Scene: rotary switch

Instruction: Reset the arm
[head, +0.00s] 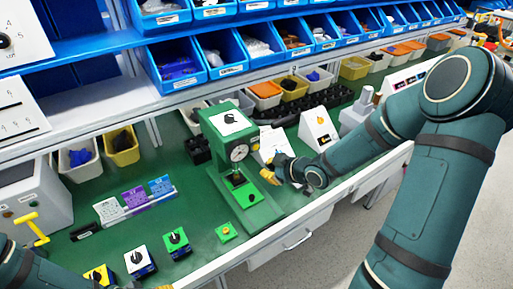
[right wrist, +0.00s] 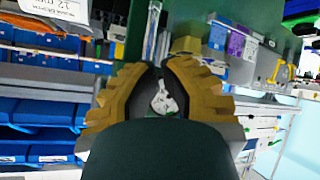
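My right arm (head: 440,190) reaches in from the right over the front of the bench. Its gripper (head: 272,168) is beside the right side of the green press (head: 228,140), above the bench; I cannot tell if they touch. In the right wrist view the yellow fingertips (right wrist: 158,68) almost meet, with a thin gap and no clearly held thing. My left arm (head: 14,268) shows at the bottom left. Its gripper is mostly cut off by the bottom edge. Three rotary switches stand near it: green (head: 176,242), white and blue (head: 139,262), yellow (head: 99,276).
The green bench top (head: 85,195) carries a small green button box (head: 226,232), a card rack (head: 135,205) and white sloped panels (head: 320,130). Blue bins (head: 178,68) line the shelf behind. A yellow lever (head: 33,230) stands at left. Open floor lies at right.

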